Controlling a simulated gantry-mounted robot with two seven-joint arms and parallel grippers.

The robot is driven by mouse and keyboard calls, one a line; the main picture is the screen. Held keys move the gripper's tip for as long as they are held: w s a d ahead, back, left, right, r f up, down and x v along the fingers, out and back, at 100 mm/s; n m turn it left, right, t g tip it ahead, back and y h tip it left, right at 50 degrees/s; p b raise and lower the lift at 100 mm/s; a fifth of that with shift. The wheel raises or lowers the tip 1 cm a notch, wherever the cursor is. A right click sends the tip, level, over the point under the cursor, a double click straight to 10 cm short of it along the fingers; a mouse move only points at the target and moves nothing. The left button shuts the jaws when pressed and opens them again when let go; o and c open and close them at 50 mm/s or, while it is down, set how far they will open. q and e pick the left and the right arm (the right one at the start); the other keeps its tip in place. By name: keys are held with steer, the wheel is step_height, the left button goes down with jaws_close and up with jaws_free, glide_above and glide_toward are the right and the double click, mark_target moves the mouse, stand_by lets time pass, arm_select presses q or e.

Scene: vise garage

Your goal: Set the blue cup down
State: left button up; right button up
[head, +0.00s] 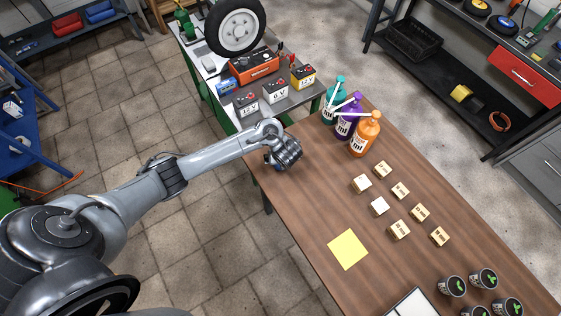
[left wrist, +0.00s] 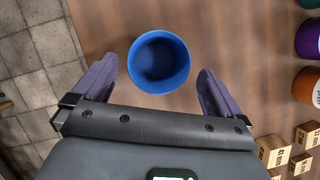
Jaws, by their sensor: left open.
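The blue cup (left wrist: 159,62) stands on the wooden table (head: 330,195), seen from above in the left wrist view, with its open mouth toward the camera. It appears empty. My left gripper (head: 285,155) is over the table's left edge region in the head view. In the left wrist view its two dark fingers are spread apart, one on each side of the cup, with a visible gap on both sides. In the head view the cup is mostly hidden by the gripper. My right gripper is not in view.
Teal (head: 335,98), purple (head: 348,117) and orange (head: 365,134) pump bottles stand right of the gripper. Several wooden blocks (head: 380,206), a yellow note (head: 348,250) and several dark cups (head: 453,286) lie farther toward the front. Table between gripper and note is clear.

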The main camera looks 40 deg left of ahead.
arm_select(q)
steer(key=shift+a+b+x, duration=0.2)
steer(key=shift+b+x, duration=0.7)
steer(key=shift+x, duration=1.7)
steer(key=shift+r, duration=0.1)
steer(key=c, duration=1.1)
steer(key=shift+o, duration=0.2)
steer(key=shift+r, duration=0.1)
